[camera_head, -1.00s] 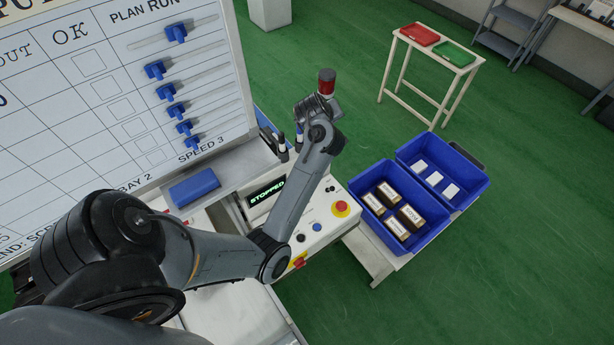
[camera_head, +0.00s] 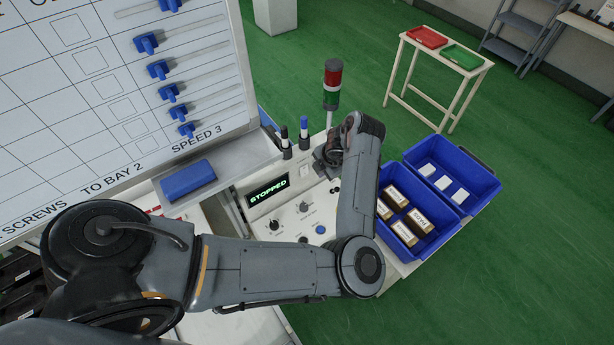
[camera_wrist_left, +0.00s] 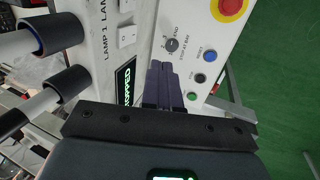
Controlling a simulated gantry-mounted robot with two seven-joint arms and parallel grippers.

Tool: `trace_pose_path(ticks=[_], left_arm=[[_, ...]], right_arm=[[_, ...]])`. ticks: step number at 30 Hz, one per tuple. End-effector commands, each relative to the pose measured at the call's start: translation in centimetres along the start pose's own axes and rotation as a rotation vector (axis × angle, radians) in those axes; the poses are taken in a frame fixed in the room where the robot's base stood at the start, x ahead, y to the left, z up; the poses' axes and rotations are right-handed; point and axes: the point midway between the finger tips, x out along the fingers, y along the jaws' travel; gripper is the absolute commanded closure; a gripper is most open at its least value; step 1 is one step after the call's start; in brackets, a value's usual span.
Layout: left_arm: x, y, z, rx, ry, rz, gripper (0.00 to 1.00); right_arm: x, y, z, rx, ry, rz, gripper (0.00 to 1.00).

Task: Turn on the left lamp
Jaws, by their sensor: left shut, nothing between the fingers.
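In the left wrist view, a white rocker switch (camera_wrist_left: 127,36) sits beside the printed label "LAMP 1" on the control panel (camera_wrist_left: 215,45). A second label starting "LAM" is cut off at the top edge. My left gripper (camera_wrist_left: 165,84) is shut and empty, with its dark fingers over the panel between the "STOPPED" display (camera_wrist_left: 125,82) and the small knob and buttons. In the head view the panel (camera_head: 285,232) is partly covered by my left arm, and my left gripper (camera_head: 324,162) is near its far right side. My right gripper is not in view.
A red-and-green signal tower (camera_head: 332,85) and two upright markers (camera_head: 287,142) stand behind the panel. Blue bins (camera_head: 478,205) with boxes stand at right. The left wrist view also shows a red button (camera_wrist_left: 232,7), a blue button (camera_wrist_left: 210,55) and a knob (camera_wrist_left: 172,45).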

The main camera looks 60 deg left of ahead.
Motion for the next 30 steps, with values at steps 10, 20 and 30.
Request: trace_pose_path(ticks=[10,20,30], left_arm=[[5.2,-0.1,-0.6,-0.008,0.019,0.005,1.00],[9.8,0.9,-0.4,-0.011,0.012,0.004,1.00],[11.3,3.3,-0.5,-0.009,0.012,0.001,1.00]], right_arm=[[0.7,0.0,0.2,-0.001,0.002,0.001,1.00],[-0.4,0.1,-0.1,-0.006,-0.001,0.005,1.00],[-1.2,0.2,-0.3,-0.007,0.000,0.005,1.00]])
